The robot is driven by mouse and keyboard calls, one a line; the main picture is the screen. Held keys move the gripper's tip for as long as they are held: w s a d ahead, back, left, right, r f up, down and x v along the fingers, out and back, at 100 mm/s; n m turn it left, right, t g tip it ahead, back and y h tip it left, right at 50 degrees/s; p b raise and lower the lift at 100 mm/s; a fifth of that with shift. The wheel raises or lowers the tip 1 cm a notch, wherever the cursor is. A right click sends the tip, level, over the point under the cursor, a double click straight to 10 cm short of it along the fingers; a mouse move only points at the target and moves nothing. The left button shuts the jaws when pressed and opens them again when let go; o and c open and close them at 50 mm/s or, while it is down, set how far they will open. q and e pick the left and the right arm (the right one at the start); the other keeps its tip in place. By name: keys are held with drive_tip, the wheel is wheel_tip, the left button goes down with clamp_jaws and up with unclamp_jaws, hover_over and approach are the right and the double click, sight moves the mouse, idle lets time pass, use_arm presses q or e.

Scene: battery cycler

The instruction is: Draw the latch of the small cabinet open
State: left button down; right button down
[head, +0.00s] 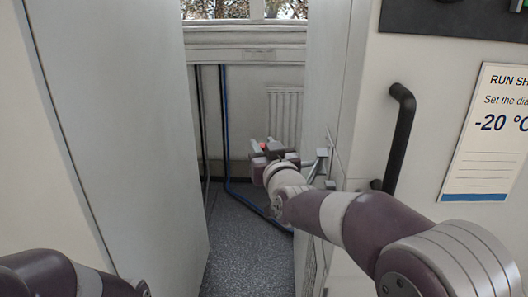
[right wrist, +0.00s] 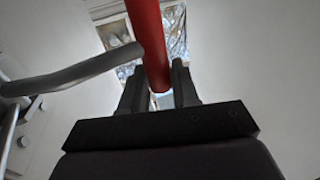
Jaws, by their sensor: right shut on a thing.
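My right gripper (head: 267,148) reaches into the gap beside the cabinet on the right. In the right wrist view its two dark fingers (right wrist: 158,88) are shut around a red rod-shaped grip (right wrist: 146,35). A little red (head: 261,146) shows at the gripper in the head view. A grey bent bar (right wrist: 75,75) runs from the left towards the red grip; it appears to be the latch's lever. Grey metal latch parts (head: 321,160) show on the edge of the cabinet (head: 360,130), partly hidden by my right arm. My left gripper is out of view.
A tall pale panel (head: 130,120) stands on the left. Between it and the cabinet is a narrow gap with grey floor (head: 240,255), blue piping (head: 224,120) and a window behind. A black vertical handle (head: 403,135) and a printed sheet (head: 490,130) are on the cabinet front.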

drive_tip(key=shift+r, duration=0.15)
idle(0.3)
drive_tip(key=c, duration=1)
unclamp_jaws()
drive_tip(key=shift+s, duration=0.1)
drive_tip(key=b+v, duration=0.2)
drive_tip(key=v, duration=1)
drive_tip(key=shift+s, duration=0.35)
